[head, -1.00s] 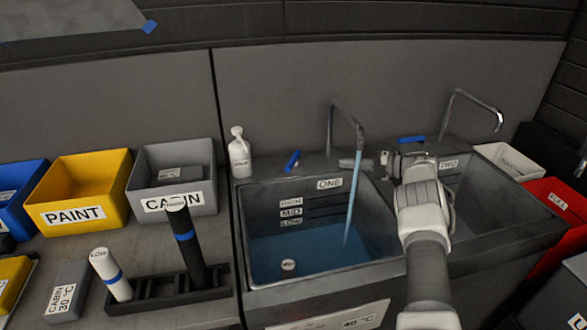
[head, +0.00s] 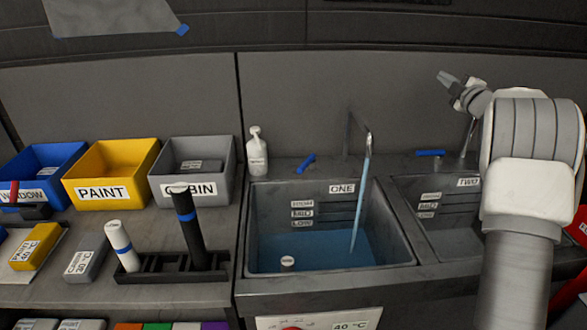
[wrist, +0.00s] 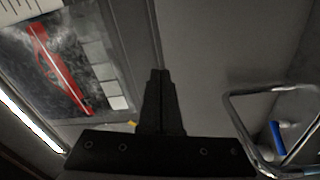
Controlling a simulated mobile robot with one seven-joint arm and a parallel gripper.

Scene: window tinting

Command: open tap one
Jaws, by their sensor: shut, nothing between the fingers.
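Tap one (head: 362,125) is a grey spout over the left sink, labelled ONE (head: 342,189). A pale blue stream of water (head: 360,205) runs from it into the basin. Blue water (head: 320,250) stands in the bottom of that sink. A blue lever (head: 306,163) lies tilted on the ledge left of the spout. My gripper (head: 443,78) is up at the right, above the second sink, clear of tap one and its lever. In the wrist view its fingers (wrist: 161,75) are together with nothing between them.
Sink two (head: 440,235) is to the right, with its own blue lever (head: 431,153). A white bottle (head: 257,155) stands left of tap one. Blue, yellow (head: 108,175) and grey bins line the left counter, with a black rack (head: 170,268) in front.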

